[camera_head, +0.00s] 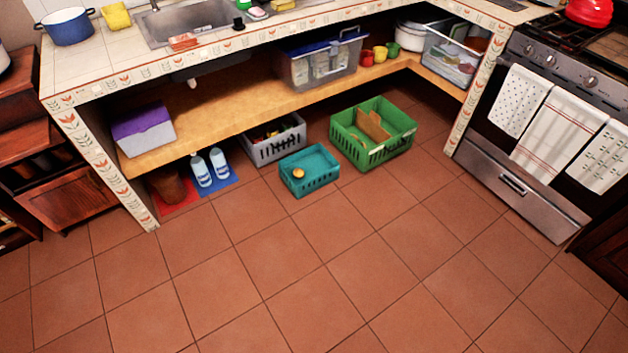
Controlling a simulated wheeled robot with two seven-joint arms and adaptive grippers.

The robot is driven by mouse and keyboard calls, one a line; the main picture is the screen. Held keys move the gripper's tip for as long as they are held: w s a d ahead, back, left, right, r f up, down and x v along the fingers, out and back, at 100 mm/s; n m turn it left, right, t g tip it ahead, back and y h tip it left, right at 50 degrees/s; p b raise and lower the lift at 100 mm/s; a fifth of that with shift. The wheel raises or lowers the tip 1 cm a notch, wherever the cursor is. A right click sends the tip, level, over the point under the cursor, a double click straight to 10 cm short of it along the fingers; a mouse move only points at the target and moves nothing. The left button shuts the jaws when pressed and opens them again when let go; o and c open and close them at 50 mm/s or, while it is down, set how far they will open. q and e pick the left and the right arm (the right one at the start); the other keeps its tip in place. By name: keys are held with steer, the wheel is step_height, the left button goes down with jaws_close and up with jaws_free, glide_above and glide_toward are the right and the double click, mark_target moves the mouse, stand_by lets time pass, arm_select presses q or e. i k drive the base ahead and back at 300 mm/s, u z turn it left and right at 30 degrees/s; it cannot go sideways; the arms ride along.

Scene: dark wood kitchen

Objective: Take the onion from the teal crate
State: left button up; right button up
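The teal crate (318,180) stands on the tiled floor in front of the counter's lower shelf. A small round yellow-orange thing, which looks like the onion (298,173), is inside it near its left side. The rest of the crate's inside looks empty. Neither of my grippers shows in the head view.
A grey crate (262,154) with mixed contents is behind left of the teal crate, and a larger green crate (388,150) is behind right. White bottles (202,172) stand left under the shelf (215,121). The oven (520,140) is at right. The floor (270,270) in front is clear.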

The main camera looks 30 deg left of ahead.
mark_target(298, 173)
steer(key=z, duration=0.15)
steer(key=i, duration=1.6)
steer(key=u, duration=0.3)
steer(key=i, duration=1.05)
steer(key=u, duration=1.6)
steer(key=i, duration=0.95)
steer(key=u, duration=0.95)
